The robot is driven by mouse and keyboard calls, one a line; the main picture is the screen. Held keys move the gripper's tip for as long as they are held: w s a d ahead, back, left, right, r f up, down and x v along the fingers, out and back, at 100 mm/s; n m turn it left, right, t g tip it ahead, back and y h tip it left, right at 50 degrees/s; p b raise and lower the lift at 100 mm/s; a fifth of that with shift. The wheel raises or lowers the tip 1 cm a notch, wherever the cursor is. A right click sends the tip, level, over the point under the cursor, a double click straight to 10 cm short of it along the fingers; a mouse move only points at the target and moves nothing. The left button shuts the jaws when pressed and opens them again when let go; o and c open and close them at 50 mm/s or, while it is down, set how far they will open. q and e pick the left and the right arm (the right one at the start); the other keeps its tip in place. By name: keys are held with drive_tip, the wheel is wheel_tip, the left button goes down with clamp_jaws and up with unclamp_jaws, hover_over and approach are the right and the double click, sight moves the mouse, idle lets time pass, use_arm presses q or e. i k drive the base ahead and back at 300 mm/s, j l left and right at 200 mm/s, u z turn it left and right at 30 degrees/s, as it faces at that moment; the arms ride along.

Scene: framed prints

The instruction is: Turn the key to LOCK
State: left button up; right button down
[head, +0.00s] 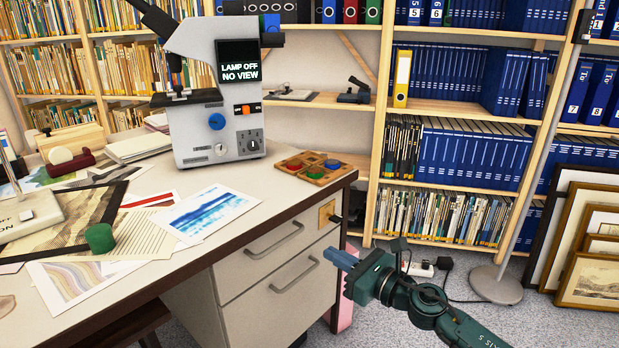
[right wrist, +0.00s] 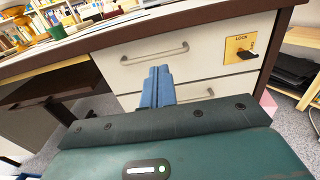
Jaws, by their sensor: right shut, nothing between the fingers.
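A brass lock plate (head: 327,213) sits at the upper right of the desk's drawer front. A black key (head: 335,218) sticks out of it. In the right wrist view the plate (right wrist: 238,46) is at the upper right, with small lettering along its top, and the black key handle (right wrist: 247,54) lies roughly sideways across it. My right gripper (head: 340,259) has blue fingers held together, empty, below the key and apart from it in the head view. The fingers (right wrist: 158,86) also show in front of the drawers in the right wrist view. My left gripper is not in view.
The desk (head: 265,185) carries a grey microscope-like device (head: 215,110), prints and a wooden tray (head: 310,168). Two drawer handles (head: 275,240) stick out left of the lock. A lamp pole base (head: 496,284) and framed prints (head: 590,240) stand at the right. Floor beside the desk is partly free.

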sight(335, 219)
drive_tip(key=k+l, duration=0.35)
drive_tip(key=l, duration=0.15)
drive_tip(key=k+l, duration=0.35)
drive_tip(key=l, duration=0.2)
